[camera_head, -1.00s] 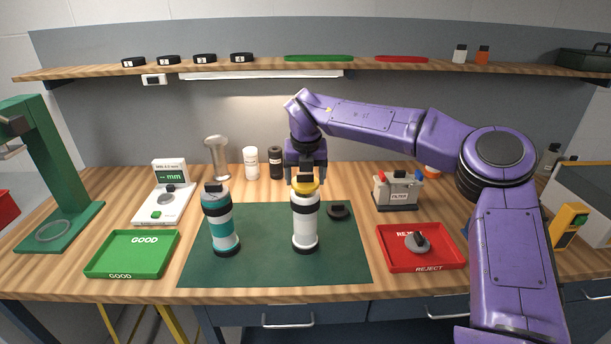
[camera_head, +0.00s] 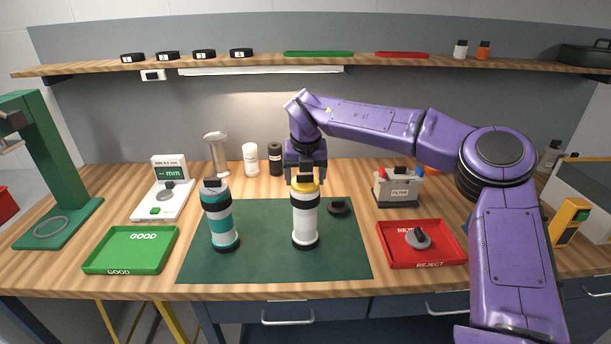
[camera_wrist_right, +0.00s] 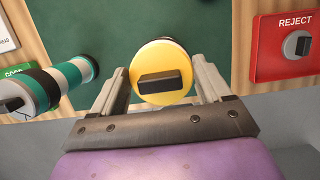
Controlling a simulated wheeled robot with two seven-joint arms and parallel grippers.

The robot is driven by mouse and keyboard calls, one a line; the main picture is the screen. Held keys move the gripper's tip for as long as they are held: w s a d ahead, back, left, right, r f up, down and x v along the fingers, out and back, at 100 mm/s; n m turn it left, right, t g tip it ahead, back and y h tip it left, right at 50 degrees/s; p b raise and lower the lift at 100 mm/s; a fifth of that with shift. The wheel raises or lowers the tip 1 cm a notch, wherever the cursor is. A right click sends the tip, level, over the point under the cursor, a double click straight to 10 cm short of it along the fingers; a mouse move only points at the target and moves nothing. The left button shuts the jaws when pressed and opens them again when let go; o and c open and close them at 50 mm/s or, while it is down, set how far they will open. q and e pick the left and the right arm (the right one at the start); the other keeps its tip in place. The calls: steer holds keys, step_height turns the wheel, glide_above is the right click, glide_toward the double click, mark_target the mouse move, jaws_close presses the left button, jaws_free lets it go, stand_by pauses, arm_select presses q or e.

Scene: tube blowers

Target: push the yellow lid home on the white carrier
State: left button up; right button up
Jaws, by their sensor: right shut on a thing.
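The white carrier (camera_head: 305,225) stands upright on the green mat, with a black band near its top and a dark base. The yellow lid (camera_head: 306,187) sits at its top; whether a gap is left under it I cannot tell. In the right wrist view the lid (camera_wrist_right: 160,58) shows as a yellow disc with a black raised bar (camera_wrist_right: 158,79). My right gripper (camera_head: 305,178) comes from above and is shut on the lid, one finger on each side of it. My left gripper is not in view.
A teal-and-white carrier (camera_head: 221,225) stands to the left on the mat (camera_head: 265,265). A black cap (camera_head: 339,208) lies just right of the white carrier. A green GOOD tray (camera_head: 130,262) and a red REJECT tray (camera_head: 390,262) flank the mat.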

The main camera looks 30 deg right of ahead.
steer(key=shift+f, duration=0.25)
steer(key=o, duration=1)
steer(key=shift+s, duration=0.1)
steer(key=shift+r, duration=0.1)
steer(key=b+v, duration=0.2)
steer(key=v, duration=0.8)
steer(key=shift+a+r, duration=0.1)
steer(key=shift+r, duration=0.15)
